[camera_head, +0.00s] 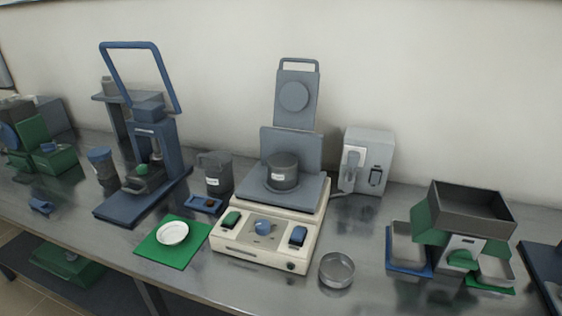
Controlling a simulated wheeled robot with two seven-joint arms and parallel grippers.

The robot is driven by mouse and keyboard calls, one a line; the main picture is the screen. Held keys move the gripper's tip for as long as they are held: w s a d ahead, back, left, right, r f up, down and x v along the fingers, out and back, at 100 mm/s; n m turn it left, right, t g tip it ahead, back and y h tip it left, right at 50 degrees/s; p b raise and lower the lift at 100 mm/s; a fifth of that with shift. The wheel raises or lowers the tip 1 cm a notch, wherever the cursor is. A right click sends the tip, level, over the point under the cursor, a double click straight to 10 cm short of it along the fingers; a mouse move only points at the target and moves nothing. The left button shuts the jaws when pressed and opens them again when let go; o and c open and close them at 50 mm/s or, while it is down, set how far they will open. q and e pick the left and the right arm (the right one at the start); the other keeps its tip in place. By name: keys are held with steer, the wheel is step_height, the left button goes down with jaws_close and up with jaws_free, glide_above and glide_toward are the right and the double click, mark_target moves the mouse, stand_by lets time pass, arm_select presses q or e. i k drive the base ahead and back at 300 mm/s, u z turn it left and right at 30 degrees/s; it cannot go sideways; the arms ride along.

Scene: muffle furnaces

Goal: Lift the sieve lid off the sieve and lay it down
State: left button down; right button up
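A dark grey round vessel with a white label (283,171), possibly the sieve, stands upright on the grey plate of a cream benchtop machine (262,240) in the middle of the bench. Whether a separate lid sits on it cannot be told at this size. A shallow round metal dish with a raised rim (337,270), which could be a sieve part or a lid, lies on the bench at the machine's front right. Neither of my grippers is in view.
A white dish (172,233) sits on a green mat (150,252) left of the machine. A blue press (150,150) and a grey jug (216,172) stand further left. A green and grey hopper device (462,225) stands right. Bare bench lies around the metal dish.

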mark_target(279, 163)
steer(key=z, duration=3.1)
steer(key=k, duration=1.3)
steer(key=u, duration=1.75)
